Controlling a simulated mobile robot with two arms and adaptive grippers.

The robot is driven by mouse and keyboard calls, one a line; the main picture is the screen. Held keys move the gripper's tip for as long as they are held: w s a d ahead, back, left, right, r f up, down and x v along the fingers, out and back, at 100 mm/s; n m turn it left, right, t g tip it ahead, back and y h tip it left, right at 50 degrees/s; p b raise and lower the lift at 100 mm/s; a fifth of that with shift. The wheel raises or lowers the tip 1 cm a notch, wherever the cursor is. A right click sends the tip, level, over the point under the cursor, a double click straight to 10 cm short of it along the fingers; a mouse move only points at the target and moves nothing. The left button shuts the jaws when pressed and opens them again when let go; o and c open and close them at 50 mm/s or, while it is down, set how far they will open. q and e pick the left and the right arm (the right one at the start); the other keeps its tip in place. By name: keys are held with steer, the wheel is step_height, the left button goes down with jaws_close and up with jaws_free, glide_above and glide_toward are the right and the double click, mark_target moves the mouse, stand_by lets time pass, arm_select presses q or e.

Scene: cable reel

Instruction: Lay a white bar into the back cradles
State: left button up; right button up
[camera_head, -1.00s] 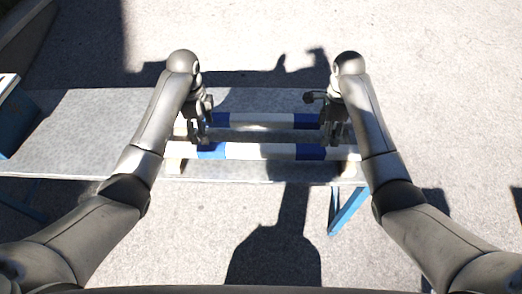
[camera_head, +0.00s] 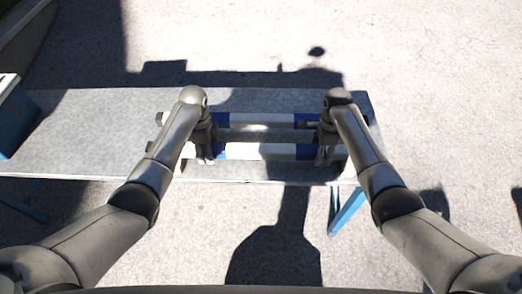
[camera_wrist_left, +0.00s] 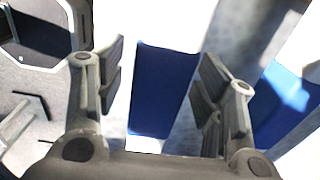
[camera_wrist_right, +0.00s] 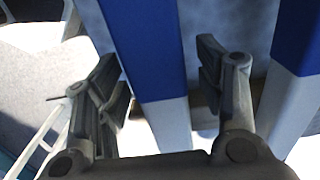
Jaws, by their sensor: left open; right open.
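Two white bars with blue bands lie side by side across the bench: a front bar (camera_head: 260,151) and a back bar (camera_head: 262,120). My left gripper (camera_head: 211,154) is open near the left blue band of the front bar. In the left wrist view its fingers (camera_wrist_left: 160,68) stand apart on either side of a blue-banded bar (camera_wrist_left: 160,95). My right gripper (camera_head: 325,155) is open near the right blue band. In the right wrist view its fingers (camera_wrist_right: 163,72) flank a bar (camera_wrist_right: 150,55). The cradles are mostly hidden by the arms and bars.
The grey bench top (camera_head: 80,130) is clear to the left. A blue box (camera_head: 15,120) stands at the far left. A blue bench leg (camera_head: 346,211) shows at the front right. Beyond the bench is open pavement.

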arm_select(q)
jaws_close()
arm_select(e)
jaws_close()
arm_select(q)
steer(key=shift+r, duration=0.15)
arm_select(e)
steer(key=shift+r, duration=0.1)
